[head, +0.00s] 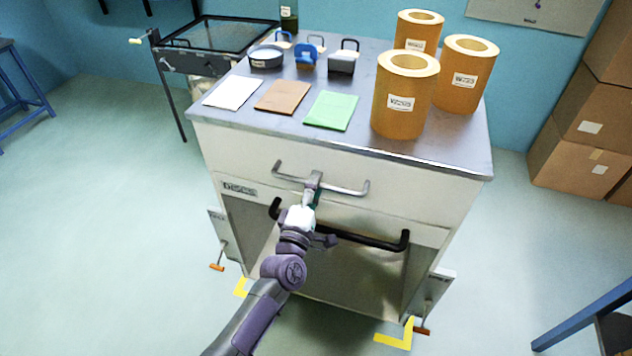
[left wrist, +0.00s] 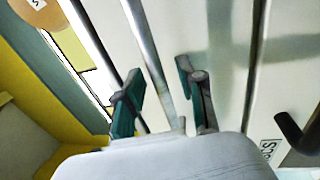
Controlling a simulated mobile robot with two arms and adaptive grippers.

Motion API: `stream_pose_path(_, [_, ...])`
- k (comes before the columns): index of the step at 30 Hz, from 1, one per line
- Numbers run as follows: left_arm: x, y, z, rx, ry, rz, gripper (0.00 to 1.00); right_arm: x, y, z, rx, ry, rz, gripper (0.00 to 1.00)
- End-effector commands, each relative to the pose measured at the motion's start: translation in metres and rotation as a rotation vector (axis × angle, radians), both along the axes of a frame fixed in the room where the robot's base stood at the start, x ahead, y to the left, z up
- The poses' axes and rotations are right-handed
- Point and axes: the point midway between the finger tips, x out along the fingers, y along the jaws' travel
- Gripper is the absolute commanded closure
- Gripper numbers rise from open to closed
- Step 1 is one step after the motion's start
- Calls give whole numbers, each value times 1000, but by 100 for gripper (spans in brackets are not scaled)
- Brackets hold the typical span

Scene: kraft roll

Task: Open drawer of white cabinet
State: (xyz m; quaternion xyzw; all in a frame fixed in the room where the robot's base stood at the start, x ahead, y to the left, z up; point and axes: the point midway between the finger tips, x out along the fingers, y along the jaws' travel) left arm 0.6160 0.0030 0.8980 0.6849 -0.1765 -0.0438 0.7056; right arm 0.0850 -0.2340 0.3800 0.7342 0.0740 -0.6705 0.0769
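The white cabinet (head: 215,150) stands in the middle of the head view under a grey top. Its upper drawer front (head: 400,190) looks flush with the body. A silver bar handle (head: 348,189) runs across that front and also shows in the left wrist view (left wrist: 146,45). My left gripper (head: 314,184) is at the handle's middle. In the left wrist view its two green-padded fingers (left wrist: 158,100) stand apart, one on each side of the bar, with small gaps visible. The gripper hides part of the handle in the head view. My right gripper is not in view.
A black bar handle (head: 372,240) crosses the cabinet below the drawer, close to my left wrist. Paper rolls (head: 402,105), coloured sheets (head: 332,110) and small tools (head: 305,56) lie on top. Cardboard boxes (head: 572,165) stand at right. The floor at left is clear.

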Motion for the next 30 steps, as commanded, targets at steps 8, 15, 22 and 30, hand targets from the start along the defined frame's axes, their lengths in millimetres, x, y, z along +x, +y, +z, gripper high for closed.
stream_pose_path(8, [7, -2, 1, 0, 0, 0, 61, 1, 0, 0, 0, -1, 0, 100])
stream_pose_path(15, [7, -2, 1, 0, 0, 0, 81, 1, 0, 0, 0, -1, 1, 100])
stream_pose_path(22, [7, -2, 1, 0, 0, 0, 100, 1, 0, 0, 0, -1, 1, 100])
stream_pose_path(30, [6, -2, 1, 1, 1, 0, 100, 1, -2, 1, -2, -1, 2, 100])
